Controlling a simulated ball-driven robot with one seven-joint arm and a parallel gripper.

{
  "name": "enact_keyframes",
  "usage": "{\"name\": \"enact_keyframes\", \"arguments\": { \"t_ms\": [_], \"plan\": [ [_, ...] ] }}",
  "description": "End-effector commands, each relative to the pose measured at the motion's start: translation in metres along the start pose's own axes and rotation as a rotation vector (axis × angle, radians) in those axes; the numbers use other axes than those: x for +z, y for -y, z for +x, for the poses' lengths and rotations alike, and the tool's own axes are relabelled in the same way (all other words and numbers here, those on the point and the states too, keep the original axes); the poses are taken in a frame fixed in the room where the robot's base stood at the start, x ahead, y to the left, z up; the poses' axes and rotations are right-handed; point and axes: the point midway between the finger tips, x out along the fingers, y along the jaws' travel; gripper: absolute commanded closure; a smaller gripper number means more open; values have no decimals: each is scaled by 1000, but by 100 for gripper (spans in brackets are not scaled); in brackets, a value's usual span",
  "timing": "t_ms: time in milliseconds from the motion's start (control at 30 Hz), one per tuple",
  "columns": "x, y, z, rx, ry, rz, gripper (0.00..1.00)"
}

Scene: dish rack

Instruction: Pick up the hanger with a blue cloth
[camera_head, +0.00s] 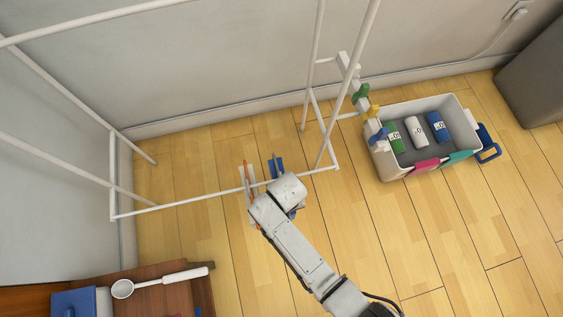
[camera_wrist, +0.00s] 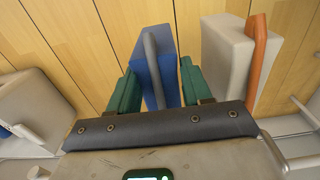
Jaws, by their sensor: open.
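The blue cloth (camera_wrist: 167,62) hangs on a grey-blue hanger (camera_wrist: 152,68) in the upper middle of the wrist view. My gripper (camera_wrist: 157,88) is open. Its two green fingers stand on either side of the cloth and hanger; I cannot tell whether they touch it. In the head view, the blue cloth (camera_head: 276,167) shows at the rack's lower rail, just beyond the end of my arm, which partly hides it. The fingers themselves are not clear in that view.
A pale cloth on an orange hanger (camera_wrist: 263,50) hangs close to the right of the blue one. White rack rails (camera_head: 200,200) surround the hanging cloths. A brown wooden surface (camera_head: 185,294) with a white ladle is lower left.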

Motion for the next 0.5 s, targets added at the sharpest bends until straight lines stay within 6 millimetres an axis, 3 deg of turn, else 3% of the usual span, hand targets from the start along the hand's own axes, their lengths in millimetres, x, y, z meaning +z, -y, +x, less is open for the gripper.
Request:
{"name": "enact_keyframes", "arguments": {
  "t_ms": [167,500],
  "plan": [
    [0,-1,10,0,1,-1,51],
    [1,-3,53,0,0,-1,51]
  ]
}}
